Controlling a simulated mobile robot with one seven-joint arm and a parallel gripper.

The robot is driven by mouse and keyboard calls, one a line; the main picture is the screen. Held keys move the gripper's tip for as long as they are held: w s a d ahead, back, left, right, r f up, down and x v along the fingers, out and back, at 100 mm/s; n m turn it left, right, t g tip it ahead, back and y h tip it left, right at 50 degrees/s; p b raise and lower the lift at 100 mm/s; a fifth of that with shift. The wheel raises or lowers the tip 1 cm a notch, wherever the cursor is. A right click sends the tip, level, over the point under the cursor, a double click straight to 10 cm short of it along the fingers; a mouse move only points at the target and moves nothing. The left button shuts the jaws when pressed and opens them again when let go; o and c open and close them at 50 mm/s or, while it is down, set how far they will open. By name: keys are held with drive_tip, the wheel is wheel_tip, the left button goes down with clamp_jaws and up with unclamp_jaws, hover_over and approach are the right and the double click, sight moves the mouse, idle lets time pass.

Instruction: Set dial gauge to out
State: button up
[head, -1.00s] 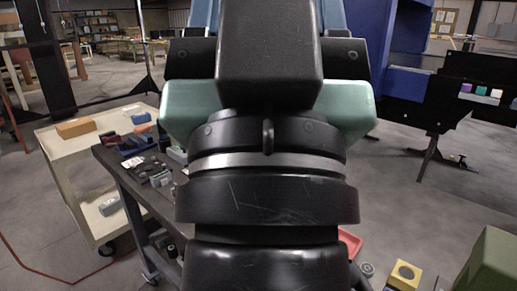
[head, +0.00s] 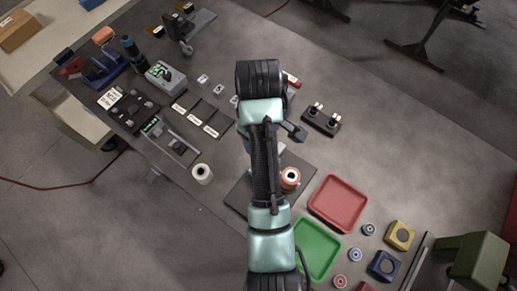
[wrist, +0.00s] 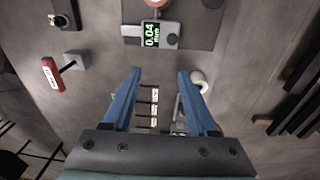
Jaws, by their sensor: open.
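A grey gauge (wrist: 160,35) with a lit green display reading 0.04 mm sits on a dark mat (wrist: 205,22) at the top of the wrist view. It looks like the dial gauge; in the head view my arm hides most of it. My gripper (wrist: 160,73) has two blue fingers spread apart with nothing between them. It hangs above the table, with the gauge beyond its fingertips in the wrist view. In the head view my arm covers the fingers. Several labelled slots (head: 194,121) lie left of my arm; I cannot read their labels.
A white roll (head: 202,173) stands near the front edge. A red tray (head: 338,203) and a green tray (head: 316,248) lie right of my arm. A black block with two knobs (head: 321,119) stands behind. The back right tabletop is clear.

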drive_tip(key=shift+g, duration=0.4)
drive_tip(key=f, duration=0.4)
drive_tip(key=s+f, duration=0.1)
drive_tip(key=f, duration=0.3)
drive_tip(key=s+f+b, duration=0.1)
drive_tip(key=f, duration=0.4)
drive_tip(key=shift+d+f, duration=0.1)
clamp_jaws()
idle(0.8)
